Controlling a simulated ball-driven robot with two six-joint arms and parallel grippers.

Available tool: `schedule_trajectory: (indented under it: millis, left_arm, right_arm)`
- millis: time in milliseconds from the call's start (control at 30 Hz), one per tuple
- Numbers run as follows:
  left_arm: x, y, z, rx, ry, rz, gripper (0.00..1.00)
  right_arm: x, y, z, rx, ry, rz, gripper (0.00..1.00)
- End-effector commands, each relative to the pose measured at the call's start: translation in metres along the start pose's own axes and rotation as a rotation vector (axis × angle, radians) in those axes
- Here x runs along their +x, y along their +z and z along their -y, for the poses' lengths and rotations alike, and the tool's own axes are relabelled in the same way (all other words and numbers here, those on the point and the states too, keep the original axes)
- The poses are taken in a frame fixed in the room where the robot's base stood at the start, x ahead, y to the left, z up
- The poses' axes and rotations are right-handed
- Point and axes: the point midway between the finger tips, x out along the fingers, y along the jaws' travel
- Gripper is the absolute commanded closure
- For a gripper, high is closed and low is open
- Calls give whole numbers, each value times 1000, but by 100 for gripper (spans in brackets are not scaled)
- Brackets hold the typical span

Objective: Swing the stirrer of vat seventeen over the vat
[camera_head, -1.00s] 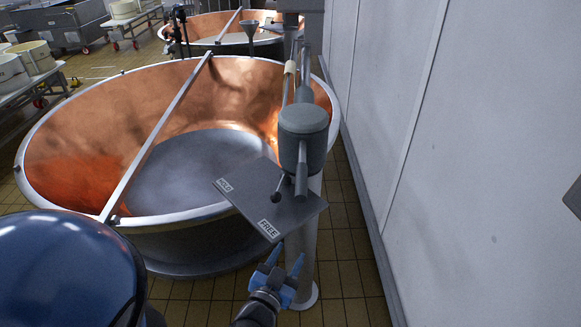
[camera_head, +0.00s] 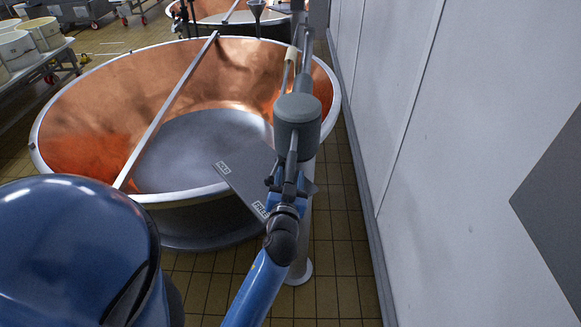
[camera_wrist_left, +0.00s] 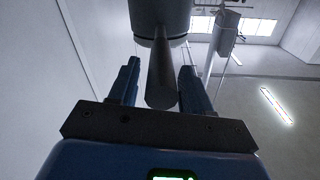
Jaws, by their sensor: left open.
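The near copper vat (camera_head: 100,110) has a pale rim and a grey floor; no number is readable on it. At its right side a post (camera_head: 302,245) carries the stirrer's grey round hub (camera_head: 298,112), with a short bar handle (camera_head: 292,148) pointing toward me. My left gripper (camera_head: 289,181) is open at the handle's near end. In the left wrist view the handle (camera_wrist_left: 162,75) lies between the two fingers, with gaps visible on both sides. A grey plate (camera_head: 240,172) marked HOLD and FREE lies under the hub. My gripper hides its small lever. My right gripper is out of view.
A straight bar (camera_head: 165,112) spans the near vat. A white wall (camera_head: 450,130) runs close along the right, with a dark grey panel (camera_head: 555,200) at its edge. A second copper vat (camera_head: 215,10) stands behind. Tiled floor (camera_head: 340,240) is free beside the post.

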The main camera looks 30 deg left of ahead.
Motion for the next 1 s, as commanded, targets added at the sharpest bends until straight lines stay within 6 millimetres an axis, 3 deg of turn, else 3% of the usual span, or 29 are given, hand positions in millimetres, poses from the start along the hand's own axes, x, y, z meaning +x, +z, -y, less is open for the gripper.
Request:
schedule_trajectory:
  millis: [200,567,900,1000]
  left_arm:
    - [20,-1,0,-1,0,0,52]
    - [23,1,0,-1,1,0,52]
    - [23,0,0,-1,1,0,100]
    - [23,0,0,-1,1,0,100]
  right_arm:
    - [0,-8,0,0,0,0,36]
    - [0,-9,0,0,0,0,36]
    - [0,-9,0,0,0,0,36]
    - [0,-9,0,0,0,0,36]
